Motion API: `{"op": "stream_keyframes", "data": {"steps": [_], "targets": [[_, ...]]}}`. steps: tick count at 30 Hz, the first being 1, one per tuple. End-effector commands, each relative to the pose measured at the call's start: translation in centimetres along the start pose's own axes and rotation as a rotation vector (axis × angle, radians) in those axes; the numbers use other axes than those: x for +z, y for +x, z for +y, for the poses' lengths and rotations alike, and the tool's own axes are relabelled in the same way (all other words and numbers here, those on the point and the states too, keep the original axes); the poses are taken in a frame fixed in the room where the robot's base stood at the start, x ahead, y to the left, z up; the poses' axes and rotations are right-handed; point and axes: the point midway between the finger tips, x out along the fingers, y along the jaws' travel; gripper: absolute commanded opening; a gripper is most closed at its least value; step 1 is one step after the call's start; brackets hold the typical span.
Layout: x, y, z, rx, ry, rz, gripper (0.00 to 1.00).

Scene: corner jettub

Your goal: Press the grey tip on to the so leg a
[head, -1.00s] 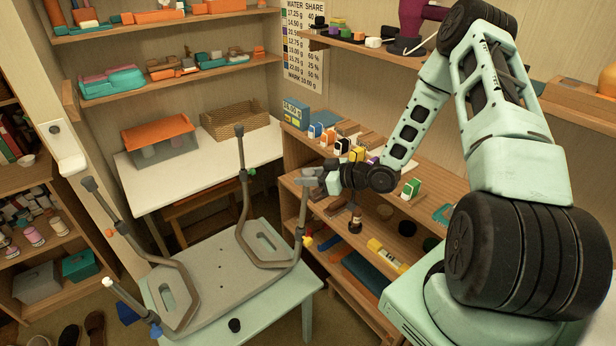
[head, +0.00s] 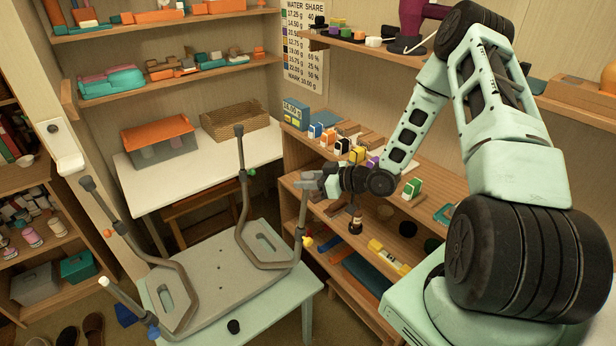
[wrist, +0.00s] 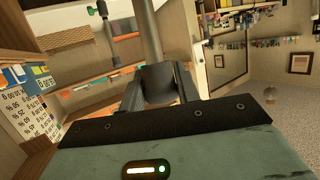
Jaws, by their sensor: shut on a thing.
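An upside-down grey bench or stool (head: 215,290) lies with its bent tube legs pointing up. My gripper (head: 307,182) is at the top of its right leg (head: 300,222). In the wrist view, my gripper (wrist: 160,92) is shut on a dark grey tip (wrist: 158,84). The tip lines up with a grey tube (wrist: 148,30) running away from me. How far the tip sits on the leg is hidden by the fingers. The back leg (head: 240,155) and left leg (head: 100,200) carry dark grey tips; the front-left leg (head: 125,300) ends in white.
An open wooden shelf (head: 340,225) with small boxes stands close to my gripper. A white table (head: 140,180) with an orange-lidded bin (head: 158,140) is behind.

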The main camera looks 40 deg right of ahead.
Motion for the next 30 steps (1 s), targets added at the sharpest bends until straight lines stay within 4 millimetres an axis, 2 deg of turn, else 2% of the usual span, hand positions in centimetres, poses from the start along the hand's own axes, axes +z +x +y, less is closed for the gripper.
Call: {"op": "stream_keyframes", "data": {"steps": [30], "targets": [[1.4,0.6,0.0,0.000,0.000,-0.001,0.11]]}}
